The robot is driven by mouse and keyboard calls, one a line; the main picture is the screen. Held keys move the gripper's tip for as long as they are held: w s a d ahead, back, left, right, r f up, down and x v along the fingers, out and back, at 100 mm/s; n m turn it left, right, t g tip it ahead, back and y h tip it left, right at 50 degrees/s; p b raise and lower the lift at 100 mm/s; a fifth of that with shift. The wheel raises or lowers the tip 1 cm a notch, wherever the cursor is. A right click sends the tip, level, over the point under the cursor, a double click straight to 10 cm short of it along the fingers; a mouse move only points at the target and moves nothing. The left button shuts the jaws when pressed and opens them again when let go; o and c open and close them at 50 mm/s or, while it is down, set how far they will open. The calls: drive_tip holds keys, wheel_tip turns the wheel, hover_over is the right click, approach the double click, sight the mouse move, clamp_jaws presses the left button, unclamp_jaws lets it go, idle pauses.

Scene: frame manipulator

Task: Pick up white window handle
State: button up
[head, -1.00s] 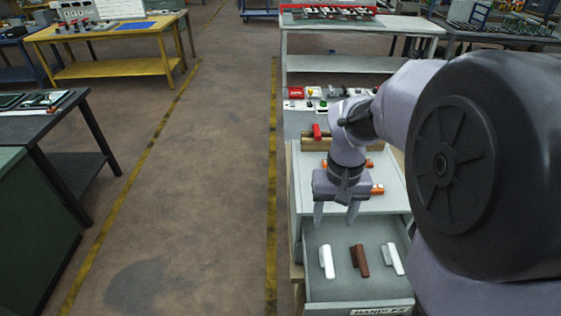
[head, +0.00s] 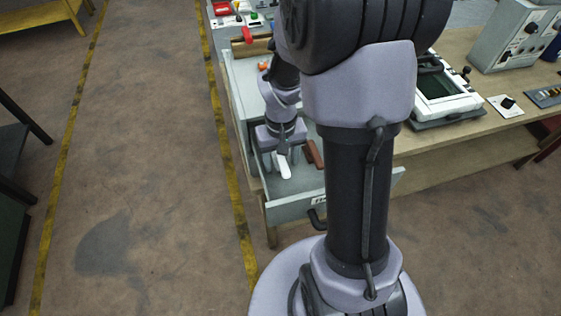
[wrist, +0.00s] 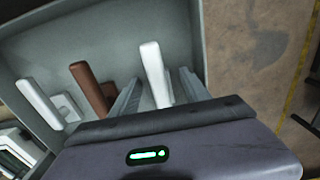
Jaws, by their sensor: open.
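A white window handle (wrist: 154,70) lies in an open grey drawer (wrist: 110,30). In the wrist view it is between the two fingers of my gripper (wrist: 160,80), with a finger on each side and gaps visible. My gripper is open. In the head view my gripper (head: 279,157) is low over the drawer, and the white handle (head: 284,169) shows just below it. A brown handle (wrist: 90,85) lies to the left in the wrist view, with a second white handle (wrist: 40,102) farther left. My arm hides part of the drawer in the head view.
The drawer's front wall (head: 293,207) and side walls stand close around the handles. The brown handle (head: 313,154) is just right of my gripper in the head view. A wooden workbench (head: 455,145) with equipment stands at right.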

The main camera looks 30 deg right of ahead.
drive_tip(key=shift+r, duration=0.1)
drive_tip(key=shift+c, duration=0.2)
clamp_jaws()
